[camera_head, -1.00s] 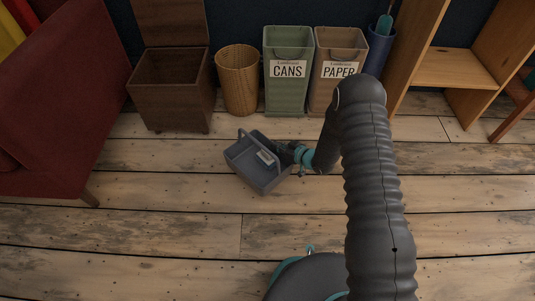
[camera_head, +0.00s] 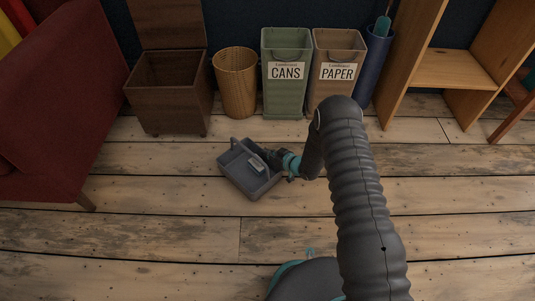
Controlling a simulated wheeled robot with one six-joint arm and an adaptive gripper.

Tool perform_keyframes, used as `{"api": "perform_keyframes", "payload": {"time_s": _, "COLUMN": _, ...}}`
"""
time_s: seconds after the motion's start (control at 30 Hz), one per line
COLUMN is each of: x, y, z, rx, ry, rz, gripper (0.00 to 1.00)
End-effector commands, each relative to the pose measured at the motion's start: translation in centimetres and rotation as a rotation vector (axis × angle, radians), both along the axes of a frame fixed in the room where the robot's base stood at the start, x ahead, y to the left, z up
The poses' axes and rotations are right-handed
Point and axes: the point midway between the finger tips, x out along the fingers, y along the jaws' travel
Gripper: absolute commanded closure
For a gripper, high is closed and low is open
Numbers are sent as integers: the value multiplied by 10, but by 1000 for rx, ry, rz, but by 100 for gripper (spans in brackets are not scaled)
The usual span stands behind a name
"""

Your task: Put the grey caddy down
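The grey caddy (camera_head: 236,176) is an open box with a tall handle across its top. It is near the wooden floor in the middle of the view, nearly level; I cannot tell whether it touches the boards. A small light-coloured item (camera_head: 255,165) lies inside it. My gripper (camera_head: 272,158), dark with a teal wrist, reaches in from the right and meets the caddy's handle. It seems closed around the handle, though the fingertips are small and partly hidden.
Behind the caddy stand an open wooden chest (camera_head: 165,95), a wicker basket (camera_head: 236,85), a green CANS bin (camera_head: 285,95) and a PAPER bin (camera_head: 336,88). A red sofa (camera_head: 50,100) is at left, a wooden shelf (camera_head: 455,70) at right. The front floor (camera_head: 150,235) is clear.

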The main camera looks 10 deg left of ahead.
Motion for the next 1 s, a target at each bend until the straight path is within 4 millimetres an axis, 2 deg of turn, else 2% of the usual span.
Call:
{"api": "perform_keyframes", "payload": {"time_s": 0.13, "x": 0, "y": 0, "z": -4, "rx": 1, "ry": -1, "rz": 0, "gripper": 100}}
{"api": "perform_keyframes", "payload": {"time_s": 0.2, "x": 0, "y": 0, "z": -3, "rx": 0, "ry": 0, "rz": 0, "gripper": 79}}
{"api": "perform_keyframes", "payload": {"time_s": 0.23, "x": 0, "y": 0, "z": -3, "rx": 0, "ry": 0, "rz": 0, "gripper": 72}}
{"api": "perform_keyframes", "payload": {"time_s": 0.27, "x": 0, "y": 0, "z": -3, "rx": 0, "ry": 0, "rz": 0, "gripper": 69}}
{"api": "perform_keyframes", "payload": {"time_s": 0.63, "x": 0, "y": 0, "z": 3, "rx": 0, "ry": 0, "rz": 0, "gripper": 69}}
{"api": "perform_keyframes", "payload": {"time_s": 0.77, "x": -7, "y": -14, "z": 8, "rx": 0, "ry": 2, "rz": -2, "gripper": 69}}
{"api": "perform_keyframes", "payload": {"time_s": 1.0, "x": -28, "y": -53, "z": 27, "rx": 0, "ry": 2, "rz": -3, "gripper": 69}}
